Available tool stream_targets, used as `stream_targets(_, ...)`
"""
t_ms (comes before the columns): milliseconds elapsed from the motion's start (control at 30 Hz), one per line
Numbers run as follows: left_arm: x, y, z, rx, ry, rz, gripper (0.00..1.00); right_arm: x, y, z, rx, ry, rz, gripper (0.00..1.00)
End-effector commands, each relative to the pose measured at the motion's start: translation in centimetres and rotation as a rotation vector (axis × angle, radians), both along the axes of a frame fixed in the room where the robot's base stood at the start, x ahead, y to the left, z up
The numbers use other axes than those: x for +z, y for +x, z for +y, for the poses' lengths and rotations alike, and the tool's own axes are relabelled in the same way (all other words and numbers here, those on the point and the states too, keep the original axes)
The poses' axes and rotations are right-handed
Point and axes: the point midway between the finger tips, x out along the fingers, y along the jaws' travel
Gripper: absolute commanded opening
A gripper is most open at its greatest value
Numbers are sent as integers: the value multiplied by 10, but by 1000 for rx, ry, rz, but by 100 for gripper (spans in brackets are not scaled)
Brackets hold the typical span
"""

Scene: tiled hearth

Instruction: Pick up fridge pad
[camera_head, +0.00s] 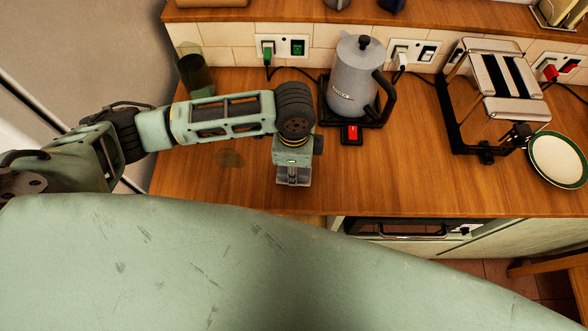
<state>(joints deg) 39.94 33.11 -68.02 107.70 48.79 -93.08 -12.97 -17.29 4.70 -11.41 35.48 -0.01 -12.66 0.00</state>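I cannot pick out a fridge pad in the head view. A pale edge, perhaps of a fridge (22,112), shows at the far left. My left arm reaches in from the left over the wooden counter (400,180). My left gripper (293,182) points down near the counter's front edge, in front of the grey kettle. Its fingers are small and seen from above, so I cannot tell whether they are open or hold anything. My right gripper is out of view.
A grey kettle (352,82) stands on a dark base behind the gripper. A toaster (497,85) and a green-rimmed plate (558,160) are at the right. A green glass (195,75) stands at the back left. Below the counter is an oven (395,228).

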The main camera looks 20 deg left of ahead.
Motion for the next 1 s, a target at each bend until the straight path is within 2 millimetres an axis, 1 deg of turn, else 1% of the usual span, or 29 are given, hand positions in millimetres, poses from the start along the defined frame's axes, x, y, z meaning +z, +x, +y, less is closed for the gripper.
stream_targets(200,0,-1,0,0,1,1,9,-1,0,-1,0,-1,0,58)
stream_targets(333,6,0,0,0,0,1,9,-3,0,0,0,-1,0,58)
stream_targets(467,20,1,0,0,-2,-2,9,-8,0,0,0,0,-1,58)
stream_targets(567,39,1,-1,-1,-2,-4,9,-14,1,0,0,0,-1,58)
stream_targets(800,71,-50,-25,-7,-5,0,9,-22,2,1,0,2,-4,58)
stream_targets(1000,95,-84,-40,-5,-4,-1,9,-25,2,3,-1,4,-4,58)
